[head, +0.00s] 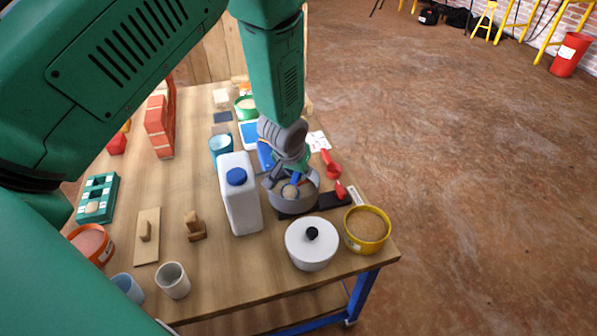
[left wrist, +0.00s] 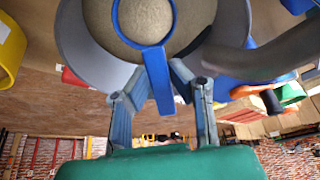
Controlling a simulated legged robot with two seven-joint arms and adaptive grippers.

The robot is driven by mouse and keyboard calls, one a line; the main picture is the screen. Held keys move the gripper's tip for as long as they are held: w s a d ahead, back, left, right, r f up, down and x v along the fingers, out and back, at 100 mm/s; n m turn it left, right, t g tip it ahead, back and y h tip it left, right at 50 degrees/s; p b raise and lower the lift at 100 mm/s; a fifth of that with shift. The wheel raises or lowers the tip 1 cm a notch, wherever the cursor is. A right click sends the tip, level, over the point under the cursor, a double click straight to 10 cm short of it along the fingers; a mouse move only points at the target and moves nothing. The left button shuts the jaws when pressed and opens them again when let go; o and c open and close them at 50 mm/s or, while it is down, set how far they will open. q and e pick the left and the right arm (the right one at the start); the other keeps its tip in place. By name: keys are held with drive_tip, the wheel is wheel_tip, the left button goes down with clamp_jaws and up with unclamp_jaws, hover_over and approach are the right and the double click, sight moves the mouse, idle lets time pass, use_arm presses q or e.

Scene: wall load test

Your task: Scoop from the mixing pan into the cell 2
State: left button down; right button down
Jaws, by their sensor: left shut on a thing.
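My left gripper (head: 290,176) is over the grey mixing pan (head: 303,203), its fingers pointing down into it. It also shows in the left wrist view (left wrist: 157,80), shut on the handle of a blue scoop (left wrist: 161,92). The scoop's round bowl is at the pan and shows tan grainy material inside its blue rim; whether it touches the pan's contents I cannot tell. The pan's grey wall (left wrist: 88,48) surrounds the scoop in that view. The green cell block (head: 108,186) stands at the left of the table; one near cell looks pale inside. Its cell numbers are unreadable.
A white jug with a blue cap (head: 240,205) stands just left of the pan. A lidded white pot (head: 311,246) and a yellow tub of brown grains (head: 366,230) stand near the front right edge. Wooden blocks (head: 195,228) and red bricks (head: 157,128) lie further left.

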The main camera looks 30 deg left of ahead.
use_arm(q)
drive_tip(key=shift+a+r+p, duration=0.25)
drive_tip(key=shift+r+p, duration=0.65)
drive_tip(key=shift+p, duration=0.2)
drive_tip(key=shift+r+p, duration=0.6)
drive_tip(key=shift+r, duration=0.2)
drive_tip(key=r+p, duration=0.2)
drive_tip(key=shift+d+r, duration=0.2)
drive_tip(key=shift+r, duration=0.2)
drive_tip(key=shift+a+r+p, duration=0.1)
drive_tip(key=shift+r+p, duration=0.9)
drive_tip(key=shift+p, duration=0.05)
drive_tip(key=shift+f, duration=0.1)
